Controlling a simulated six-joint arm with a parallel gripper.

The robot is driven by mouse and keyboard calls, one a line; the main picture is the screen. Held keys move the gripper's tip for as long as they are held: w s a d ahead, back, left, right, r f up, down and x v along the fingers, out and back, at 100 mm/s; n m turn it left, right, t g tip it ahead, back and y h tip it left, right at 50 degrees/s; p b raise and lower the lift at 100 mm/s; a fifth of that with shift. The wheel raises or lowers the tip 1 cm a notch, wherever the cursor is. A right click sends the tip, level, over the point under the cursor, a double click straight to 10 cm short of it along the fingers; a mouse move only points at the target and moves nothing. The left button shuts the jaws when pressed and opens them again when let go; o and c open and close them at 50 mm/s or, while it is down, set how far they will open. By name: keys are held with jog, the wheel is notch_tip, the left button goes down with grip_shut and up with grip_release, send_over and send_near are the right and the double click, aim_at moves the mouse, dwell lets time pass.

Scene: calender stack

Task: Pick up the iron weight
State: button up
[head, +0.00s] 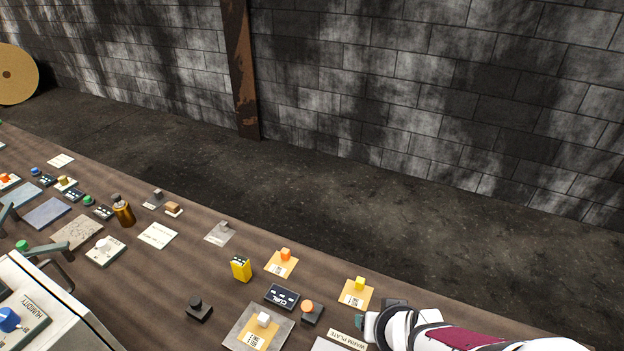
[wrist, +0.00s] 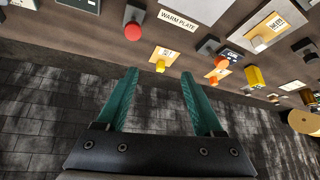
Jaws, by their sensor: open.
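No object is clearly readable as the iron weight. Small dark pieces that could be it are a dark block (head: 158,194) on a card at the table's far edge, and a grey piece (head: 225,226) on a grey plate. A black knob-like piece on a square base (head: 199,308) stands nearer. My gripper (wrist: 159,73) is open and empty, its teal fingers spread. In the wrist view a yellow cube on an orange card (wrist: 160,66) shows beyond the fingertips. In the head view my gripper is at the lower right, mostly hidden by its own wrist.
The brown table (head: 180,265) holds several labelled cards, a yellow block (head: 241,268), a brass cylinder (head: 123,214) and an orange cube (head: 285,254). A white machine (head: 60,310) stands at lower left. A warm-plate label (head: 347,338) lies beside my gripper. Open floor lies beyond the table.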

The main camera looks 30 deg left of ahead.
jog(key=a+f+n+y, duration=0.3)
jog(key=a+n, duration=0.1)
jog(key=a, duration=0.5)
jog(key=n+g+y, duration=0.2)
jog(key=n+y, duration=0.5)
send_near(195, 301)
jog(key=x, duration=1)
grip_shut()
jog(key=shift+y, duration=0.3)
